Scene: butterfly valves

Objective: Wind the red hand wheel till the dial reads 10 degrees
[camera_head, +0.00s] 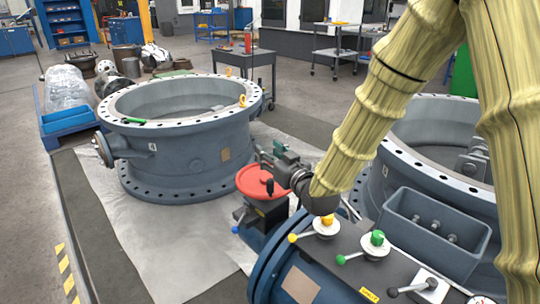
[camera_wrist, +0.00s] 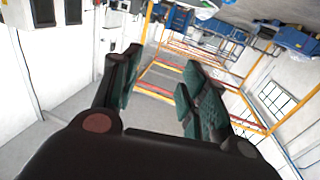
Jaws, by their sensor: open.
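The red hand wheel (camera_head: 258,184) lies roughly flat on its mount near the middle of the head view. A dark knob stands up from its rim, close to my gripper. My gripper (camera_head: 274,160) is open at the wheel's upper right edge; I cannot tell whether it touches the wheel. In the wrist view my gripper (camera_wrist: 160,88) shows two dark fingers with green pads spread apart, with nothing between them. The wheel is not in the wrist view. A white round face (camera_head: 482,300), perhaps the dial, is cut off at the bottom edge, and its reading cannot be seen.
A blue-grey trough (camera_head: 436,233) is at right. A large flanged ring (camera_head: 180,150) stands behind the wheel at left. Grey sheeting (camera_head: 165,250) at lower left is clear.

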